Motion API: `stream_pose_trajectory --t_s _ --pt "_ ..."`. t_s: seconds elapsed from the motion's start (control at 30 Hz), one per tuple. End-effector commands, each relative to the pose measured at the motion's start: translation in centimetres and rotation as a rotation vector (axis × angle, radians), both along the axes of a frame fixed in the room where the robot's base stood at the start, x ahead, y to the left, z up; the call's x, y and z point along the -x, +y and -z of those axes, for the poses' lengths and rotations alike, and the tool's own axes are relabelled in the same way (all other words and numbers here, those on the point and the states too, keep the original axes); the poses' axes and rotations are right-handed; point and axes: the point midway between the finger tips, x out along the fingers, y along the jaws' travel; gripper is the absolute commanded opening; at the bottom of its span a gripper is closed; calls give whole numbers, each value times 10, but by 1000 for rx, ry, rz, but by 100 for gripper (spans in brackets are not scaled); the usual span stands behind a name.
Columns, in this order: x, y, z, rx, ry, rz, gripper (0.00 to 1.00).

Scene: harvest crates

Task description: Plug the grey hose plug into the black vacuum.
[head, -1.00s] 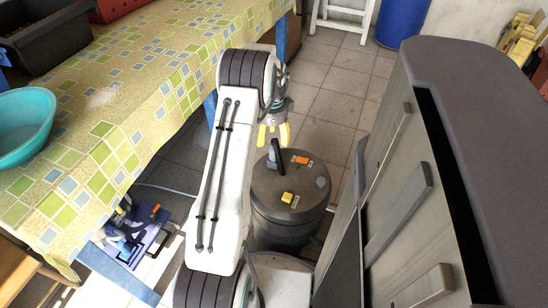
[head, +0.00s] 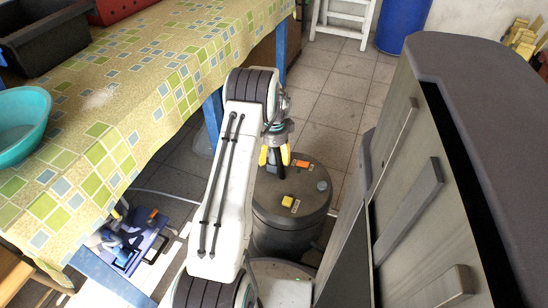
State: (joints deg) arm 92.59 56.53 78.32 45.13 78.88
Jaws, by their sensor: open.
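The black vacuum (head: 285,235) is a dark round canister standing upright on the floor below the table's right edge. Its lid carries a black upright handle, an orange piece (head: 302,163), a yellow piece (head: 287,201) and a small grey piece (head: 321,186). I cannot tell whether this grey piece is the hose plug; no other grey plug is clear. My gripper (head: 274,157) is open, pointing down with yellow fingertips over the back left of the lid. Something dark, seemingly the handle, shows between the fingers; I cannot tell whether they touch it.
A table with a patterned cloth (head: 110,120) fills the left, holding a teal bowl (head: 20,130) and a black crate (head: 45,35). A blue case with tools (head: 130,240) lies under it. A grey cabinet (head: 420,190) stands close on the right. Floor behind the vacuum is clear.

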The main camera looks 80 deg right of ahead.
Motion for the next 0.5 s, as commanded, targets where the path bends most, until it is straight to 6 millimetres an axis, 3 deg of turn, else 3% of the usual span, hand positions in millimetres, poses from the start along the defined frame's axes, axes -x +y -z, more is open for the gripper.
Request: stream_pose_trajectory --t_s 0.1,0.5 --pt "0 0 0 0 0 0 62" --pt "0 0 -1 0 0 0 26"
